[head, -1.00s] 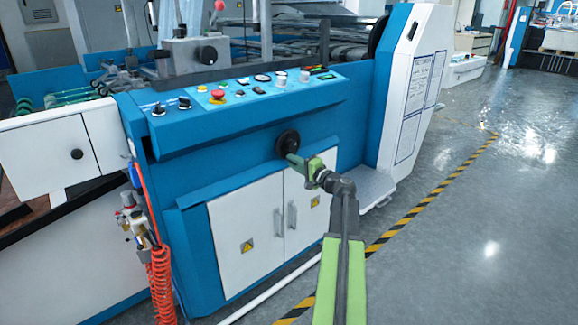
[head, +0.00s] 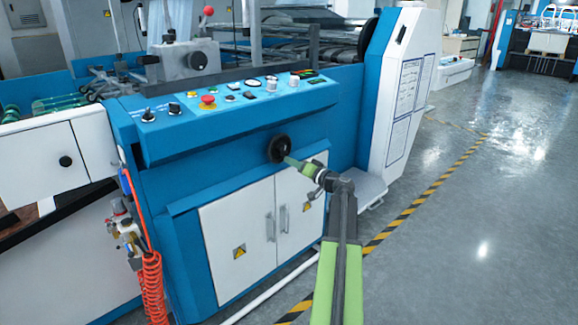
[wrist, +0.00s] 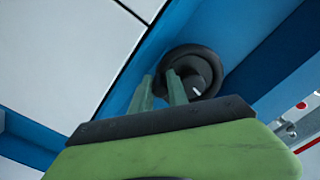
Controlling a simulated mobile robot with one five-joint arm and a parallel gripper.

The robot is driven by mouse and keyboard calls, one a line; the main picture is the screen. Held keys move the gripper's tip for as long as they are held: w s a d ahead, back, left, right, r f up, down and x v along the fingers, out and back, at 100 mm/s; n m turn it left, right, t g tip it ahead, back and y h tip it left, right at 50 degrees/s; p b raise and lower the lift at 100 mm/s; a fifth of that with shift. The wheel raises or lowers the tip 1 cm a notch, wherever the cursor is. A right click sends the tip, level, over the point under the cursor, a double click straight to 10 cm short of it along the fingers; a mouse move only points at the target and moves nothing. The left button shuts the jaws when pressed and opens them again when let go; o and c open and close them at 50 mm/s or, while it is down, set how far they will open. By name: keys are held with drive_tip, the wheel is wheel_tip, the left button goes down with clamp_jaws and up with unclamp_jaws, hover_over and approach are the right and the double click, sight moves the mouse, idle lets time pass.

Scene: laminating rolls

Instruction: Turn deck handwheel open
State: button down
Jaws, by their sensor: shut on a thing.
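The deck handwheel (head: 280,149) is a black round wheel on the blue front of the machine, below the control panel and above the white cabinet doors. My gripper (head: 290,160) reaches it from the right, with its green fingers at the wheel's lower right. In the wrist view the handwheel (wrist: 195,72) shows a dark rim, a hub and a small white mark. The fingers of my gripper (wrist: 164,86) are shut on the handwheel, at the near part of its rim. The exact contact at the fingertips is partly hidden.
The control panel (head: 235,97) with buttons and a red knob juts out above the wheel. White cabinet doors (head: 270,225) with handles lie below. A coiled red hose (head: 152,285) hangs at the left. The grey floor (head: 470,230) at the right is clear beyond a yellow-black stripe.

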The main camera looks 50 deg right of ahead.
drive_tip(key=shift+n, duration=0.3)
drive_tip(key=c, duration=1.6)
unclamp_jaws()
drive_tip(key=shift+r, duration=0.1)
drive_tip(key=shift+o, duration=0.2)
drive_tip(key=s+a, duration=0.1)
drive_tip(key=s, duration=1.6)
drive_tip(key=shift+s, duration=0.25)
